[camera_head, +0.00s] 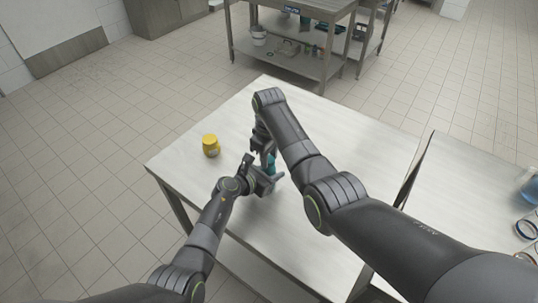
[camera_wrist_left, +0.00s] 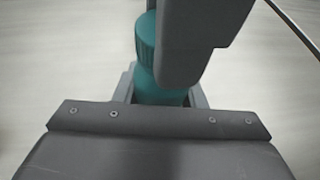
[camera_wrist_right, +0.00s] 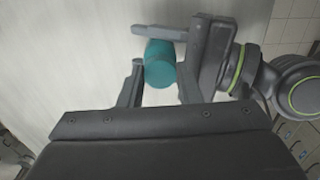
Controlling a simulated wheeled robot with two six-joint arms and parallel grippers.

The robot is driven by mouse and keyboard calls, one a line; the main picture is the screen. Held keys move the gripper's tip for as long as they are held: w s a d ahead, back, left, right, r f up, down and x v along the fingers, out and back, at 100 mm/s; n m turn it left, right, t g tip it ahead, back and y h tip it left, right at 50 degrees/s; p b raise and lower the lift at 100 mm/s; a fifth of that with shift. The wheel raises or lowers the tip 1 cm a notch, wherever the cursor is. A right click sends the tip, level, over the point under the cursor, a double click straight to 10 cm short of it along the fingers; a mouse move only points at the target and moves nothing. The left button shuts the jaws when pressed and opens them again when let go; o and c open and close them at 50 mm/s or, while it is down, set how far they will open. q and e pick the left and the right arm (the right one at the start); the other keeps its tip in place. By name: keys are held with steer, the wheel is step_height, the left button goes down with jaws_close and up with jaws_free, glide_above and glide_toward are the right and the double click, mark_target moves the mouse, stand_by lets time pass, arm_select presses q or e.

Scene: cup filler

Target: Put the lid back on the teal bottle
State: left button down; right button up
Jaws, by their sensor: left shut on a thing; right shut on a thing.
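The teal bottle (camera_head: 271,162) stands upright on the table between my two grippers. My left gripper (camera_head: 263,179) is shut on its body, which shows in the left wrist view (camera_wrist_left: 158,88). The ribbed teal lid (camera_wrist_left: 146,42) is at the top of the bottle in that view, partly covered by a right gripper finger. My right gripper (camera_wrist_right: 160,82) is shut on the lid (camera_wrist_right: 159,62) from above. Lid and bottle look in line or touching, but I cannot tell whether the lid is fully seated. The bottle's lower part is hidden by my left gripper.
A yellow jar (camera_head: 210,145) stands on the table (camera_head: 330,135) left of the grippers. The rest of this tabletop is clear. A second table (camera_head: 470,190) at right holds a blue container (camera_head: 530,188) and ring-like items. A steel shelf unit (camera_head: 300,62) stands behind.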

steer(key=shift+m, duration=1.2)
steer(key=shift+c, duration=0.5)
steer(key=m, duration=0.4)
steer(key=shift+m, duration=0.4)
steer(key=m, duration=0.7)
steer(key=shift+m, duration=0.3)
steer(key=o, duration=1.2)
